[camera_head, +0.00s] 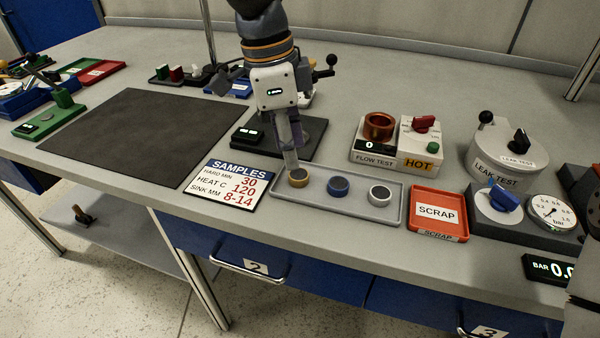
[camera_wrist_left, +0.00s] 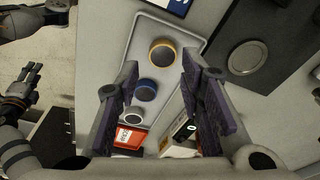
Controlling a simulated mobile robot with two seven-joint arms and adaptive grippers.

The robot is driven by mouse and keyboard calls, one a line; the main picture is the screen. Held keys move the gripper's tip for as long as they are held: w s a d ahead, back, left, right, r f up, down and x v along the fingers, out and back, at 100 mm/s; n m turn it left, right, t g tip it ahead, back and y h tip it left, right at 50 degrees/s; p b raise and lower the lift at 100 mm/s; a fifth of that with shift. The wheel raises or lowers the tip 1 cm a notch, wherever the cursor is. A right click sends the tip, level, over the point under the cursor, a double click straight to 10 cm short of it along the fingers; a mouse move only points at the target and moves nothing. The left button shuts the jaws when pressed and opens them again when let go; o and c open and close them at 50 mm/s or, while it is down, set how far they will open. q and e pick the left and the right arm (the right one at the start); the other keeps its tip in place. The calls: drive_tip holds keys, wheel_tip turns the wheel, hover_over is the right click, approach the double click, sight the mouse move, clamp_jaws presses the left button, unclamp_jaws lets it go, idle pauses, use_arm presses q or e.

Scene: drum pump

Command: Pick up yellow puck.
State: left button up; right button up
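The yellow puck (camera_head: 298,178), dark-topped with a yellow rim, sits at the left end of a grey tray (camera_head: 391,215), with a blue puck (camera_head: 338,186) and a white puck (camera_head: 380,194) to its right. My left gripper (camera_head: 291,168) points down just above the yellow puck and hides part of it. In the left wrist view the gripper (camera_wrist_left: 160,70) is open and empty, with the yellow puck (camera_wrist_left: 162,53) showing between and beyond its fingertips. Contact cannot be judged. My right gripper (camera_wrist_left: 22,85) shows small at the left of that view; its opening is unclear.
A red scrap bin (camera_head: 437,213) stands right of the tray. A samples sign (camera_head: 232,184) lies to its left. The flow test block (camera_head: 375,158) stands behind, and a dark block (camera_head: 312,135) lies behind my left gripper. A large dark mat (camera_head: 130,135) is clear.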

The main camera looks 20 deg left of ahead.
sight(298, 174)
use_arm(q)
drive_tip(key=f, duration=0.3)
drive_tip(key=d+f, duration=0.1)
drive_tip(key=f, duration=0.1)
drive_tip(key=shift+w+f, duration=0.25)
drive_tip(key=shift+w, duration=0.1)
drive_tip(key=c, duration=0.5)
drive_tip(key=shift+r, duration=0.15)
